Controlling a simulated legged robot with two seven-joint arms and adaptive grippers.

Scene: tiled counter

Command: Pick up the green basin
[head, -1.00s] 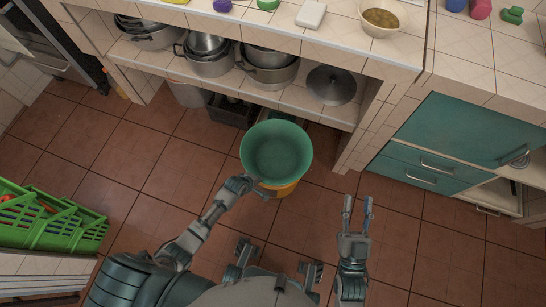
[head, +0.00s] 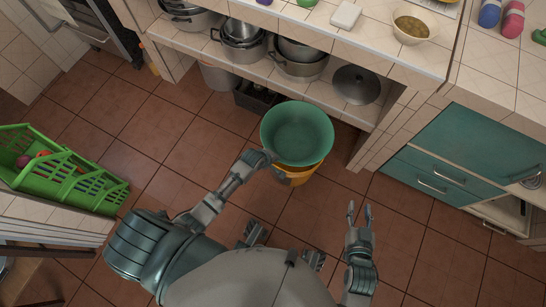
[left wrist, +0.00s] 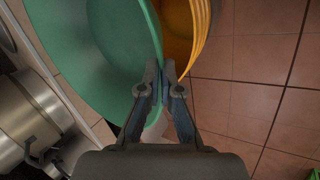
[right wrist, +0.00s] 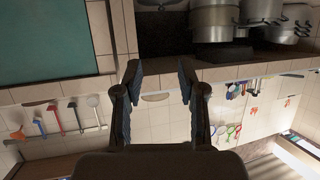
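The green basin (head: 297,132) is above the floor, over a yellow-orange bucket (head: 300,175) that shows below its near rim. My left gripper (head: 262,157) is at the basin's near-left rim. In the left wrist view the basin (left wrist: 95,50) fills the upper left, and its rim runs between the nearly closed fingertips (left wrist: 160,68). The bucket (left wrist: 183,30) shows behind. Whether the basin touches the bucket is hidden. My right gripper (head: 359,212) is open and empty, right of and nearer than the basin; its spread fingers also show in the right wrist view (right wrist: 160,80).
A tiled counter with a shelf of steel pots (head: 300,62) stands behind the basin. A dark crate (head: 256,97) is on the floor under it. Teal drawers (head: 440,175) are at right, a green crate (head: 70,175) at left. Floor between is free.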

